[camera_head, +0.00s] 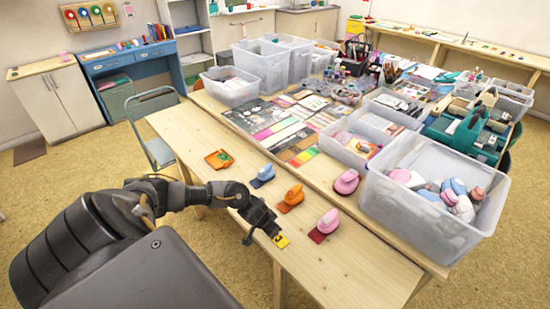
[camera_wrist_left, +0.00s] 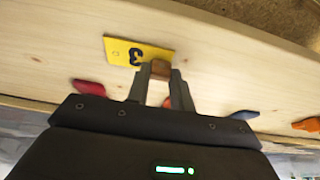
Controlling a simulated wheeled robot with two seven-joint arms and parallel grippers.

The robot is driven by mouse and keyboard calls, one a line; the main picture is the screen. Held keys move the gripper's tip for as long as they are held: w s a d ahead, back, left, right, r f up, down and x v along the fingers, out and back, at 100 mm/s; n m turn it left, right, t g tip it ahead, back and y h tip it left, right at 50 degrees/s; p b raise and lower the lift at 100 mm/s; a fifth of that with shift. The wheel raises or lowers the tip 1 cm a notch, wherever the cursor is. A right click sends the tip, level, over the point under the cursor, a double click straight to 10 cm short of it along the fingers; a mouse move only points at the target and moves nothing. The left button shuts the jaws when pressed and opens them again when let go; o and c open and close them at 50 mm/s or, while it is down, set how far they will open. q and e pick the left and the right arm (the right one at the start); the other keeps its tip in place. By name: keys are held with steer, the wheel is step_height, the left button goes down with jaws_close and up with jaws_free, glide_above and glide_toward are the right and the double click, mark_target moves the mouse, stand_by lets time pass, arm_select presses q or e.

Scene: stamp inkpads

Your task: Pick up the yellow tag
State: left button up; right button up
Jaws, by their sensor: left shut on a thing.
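The yellow tag (camera_head: 281,241) with a dark number 3 is at the near edge of the wooden table. In the left wrist view the tag (camera_wrist_left: 128,50) lies just beyond my left fingertips, with a small hole at one end. My left gripper (camera_head: 262,231) is low over the table edge beside the tag. In the wrist view my left gripper (camera_wrist_left: 160,75) is shut at the tag's edge, with a small brown piece between the fingertips. I cannot tell whether the tag is clear of the table. My right gripper is not in view.
Stamps stand beyond: a blue one (camera_head: 265,172), an orange one (camera_head: 292,196) and pink ones (camera_head: 328,221) (camera_head: 346,181), some with coloured pads. An orange tray (camera_head: 218,159) lies further left. A clear bin (camera_head: 425,215) stands at right. The table's near right is clear.

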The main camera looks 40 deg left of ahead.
arm_select(q)
steer(key=r, duration=0.3)
steer(key=shift+a+r+p, duration=0.2)
steer(key=shift+r+p, duration=0.1)
steer(key=s+a+r+b, duration=0.2)
steer(key=s+a+r, duration=0.5)
steer(key=a+r, duration=0.2)
steer(key=shift+a+r+b, duration=0.2)
steer(key=shift+a+b, duration=0.2)
steer(key=shift+a, duration=0.9)
steer(key=w+d+r+m+h, duration=0.1)
steer(key=w+d+r+m, duration=0.15)
steer(key=d, duration=0.65)
steer(key=w+d+r+m, duration=0.15)
steer(key=d+r, duration=0.25)
steer(key=d, duration=0.4)
steer(key=w+d+r+m+h, duration=0.1)
steer(key=w+d+r+m, duration=0.15)
steer(key=d, duration=0.65)
steer(key=s+d+r+m+g+h, duration=0.1)
steer(key=d+r+m+g, duration=0.1)
steer(key=r, duration=0.4)
steer(key=shift+s+d+r+m, duration=0.15)
steer(key=shift+d+r+m, duration=0.25)
steer(key=shift+d+m, duration=0.45)
